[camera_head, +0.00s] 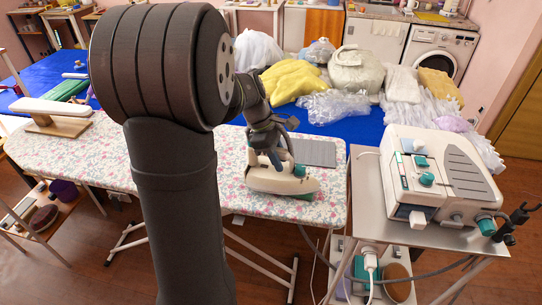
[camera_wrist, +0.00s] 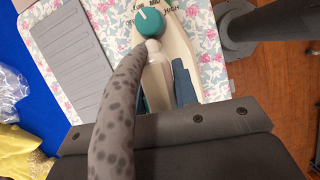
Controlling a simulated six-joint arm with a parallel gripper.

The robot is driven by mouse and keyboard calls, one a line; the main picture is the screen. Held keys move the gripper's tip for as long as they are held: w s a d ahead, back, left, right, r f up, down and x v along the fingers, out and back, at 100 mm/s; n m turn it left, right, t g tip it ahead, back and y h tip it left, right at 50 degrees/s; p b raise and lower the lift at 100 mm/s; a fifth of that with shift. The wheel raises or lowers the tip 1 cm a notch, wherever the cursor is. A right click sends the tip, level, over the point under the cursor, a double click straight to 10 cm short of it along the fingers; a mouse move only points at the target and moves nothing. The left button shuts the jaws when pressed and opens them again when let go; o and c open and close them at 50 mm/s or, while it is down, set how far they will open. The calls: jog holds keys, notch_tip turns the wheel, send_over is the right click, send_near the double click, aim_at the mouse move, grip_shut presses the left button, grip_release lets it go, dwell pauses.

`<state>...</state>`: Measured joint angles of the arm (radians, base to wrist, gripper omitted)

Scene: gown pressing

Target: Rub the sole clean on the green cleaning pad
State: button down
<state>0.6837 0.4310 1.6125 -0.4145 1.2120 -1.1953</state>
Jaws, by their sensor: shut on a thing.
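The cream iron (camera_head: 290,181) with a teal dial is on the floral ironing board (camera_head: 100,155), near its right end. My gripper (camera_head: 273,160) is shut on the iron's handle from above. In the wrist view the iron (camera_wrist: 189,43) shows its teal dial (camera_wrist: 150,23), and my gripper (camera_wrist: 160,90) closes around the handle below it. A thin dark green edge (camera_head: 302,196) shows under the iron; I cannot tell whether this is the cleaning pad or part of the iron. The sole faces down and is hidden.
A grey ribbed rest (camera_head: 316,152) lies just behind the iron, also left in the wrist view (camera_wrist: 70,65). The steam station (camera_head: 440,180) stands on a stand at right. Bagged laundry (camera_head: 335,106) lies on the blue table behind. A small sleeve board (camera_head: 48,110) is at left.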

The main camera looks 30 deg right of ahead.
aim_at(303, 167)
jog(key=shift+s+d, duration=0.65)
jog(key=shift+s, duration=0.1)
jog(key=shift+s+d, duration=0.8)
jog(key=shift+s, duration=0.2)
jog(key=shift+s+d, duration=0.75)
jog(key=shift+s, duration=0.2)
jog(key=shift+f, duration=0.1)
jog(key=shift+w+a, duration=1.65)
jog(key=shift+w, duration=0.3)
jog(key=shift+w+a, duration=0.75)
jog(key=shift+w, duration=0.25)
jog(key=shift+w+a, duration=0.75)
jog(key=shift+w, duration=0.2)
jog(key=shift+s, duration=0.1)
